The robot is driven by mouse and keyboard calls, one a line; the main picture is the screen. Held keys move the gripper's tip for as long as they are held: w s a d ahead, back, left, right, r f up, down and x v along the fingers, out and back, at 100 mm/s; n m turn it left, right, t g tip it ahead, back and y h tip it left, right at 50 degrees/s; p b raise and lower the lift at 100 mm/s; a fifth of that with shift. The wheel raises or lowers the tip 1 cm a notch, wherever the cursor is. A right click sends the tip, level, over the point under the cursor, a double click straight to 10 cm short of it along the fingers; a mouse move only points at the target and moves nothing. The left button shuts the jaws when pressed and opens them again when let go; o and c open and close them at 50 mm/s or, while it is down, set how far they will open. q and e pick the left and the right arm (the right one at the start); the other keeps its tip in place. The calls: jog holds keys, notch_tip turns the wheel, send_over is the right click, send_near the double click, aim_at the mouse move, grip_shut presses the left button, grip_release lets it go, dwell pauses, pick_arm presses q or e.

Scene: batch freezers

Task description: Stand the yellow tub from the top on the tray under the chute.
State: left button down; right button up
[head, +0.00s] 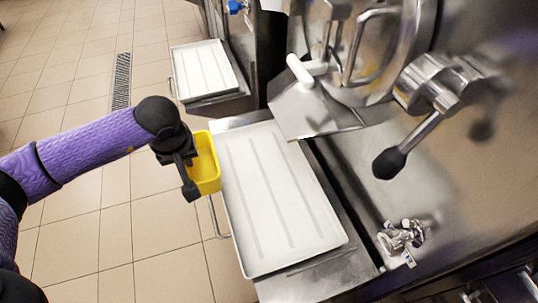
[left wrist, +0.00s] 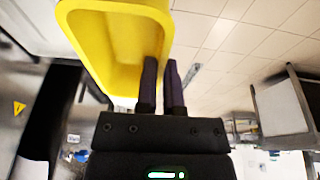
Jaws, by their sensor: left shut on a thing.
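The yellow tub (head: 206,163) is at the left edge of the tray in the head view. My left gripper (head: 188,172) is shut on the tub's wall. In the left wrist view the tub (left wrist: 95,45) fills the upper left, empty inside, with its wall between the two fingers (left wrist: 160,88). The white ribbed tray (head: 270,185) lies on a metal shelf under the freezer's chute (head: 310,110). The tub overlaps the tray's left edge in the picture; I cannot tell how high above it the tub is. My right gripper is not in view.
A second white tray (head: 203,68) stands by another freezer at the back. A black-knobbed lever (head: 390,163) and a tap (head: 402,240) are on the freezer front, right of the tray. The tray's surface is empty. A tiled floor with a drain grate (head: 121,80) lies left.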

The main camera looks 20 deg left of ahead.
pick_arm(q)
jog(key=w+d+b, duration=0.3)
jog(key=w+d, duration=0.5)
jog(key=d, duration=0.5)
jog(key=b+x, duration=0.1)
jog(key=x, duration=0.1)
jog(key=b+x, duration=0.1)
jog(key=x, duration=0.1)
jog(key=s+d+b+x, duration=0.1)
jog(key=x, duration=0.2)
jog(key=shift+f, duration=0.15)
jog(key=shift+w+d+f+b, duration=0.15)
jog(key=shift+w+f+b, duration=0.05)
jog(key=shift+b, duration=0.15)
jog(key=shift+r, duration=0.25)
jog(key=c, duration=1.1)
grip_release()
jog(key=shift+f, duration=0.15)
jog(key=shift+c, duration=0.2)
jog(key=o, duration=0.4)
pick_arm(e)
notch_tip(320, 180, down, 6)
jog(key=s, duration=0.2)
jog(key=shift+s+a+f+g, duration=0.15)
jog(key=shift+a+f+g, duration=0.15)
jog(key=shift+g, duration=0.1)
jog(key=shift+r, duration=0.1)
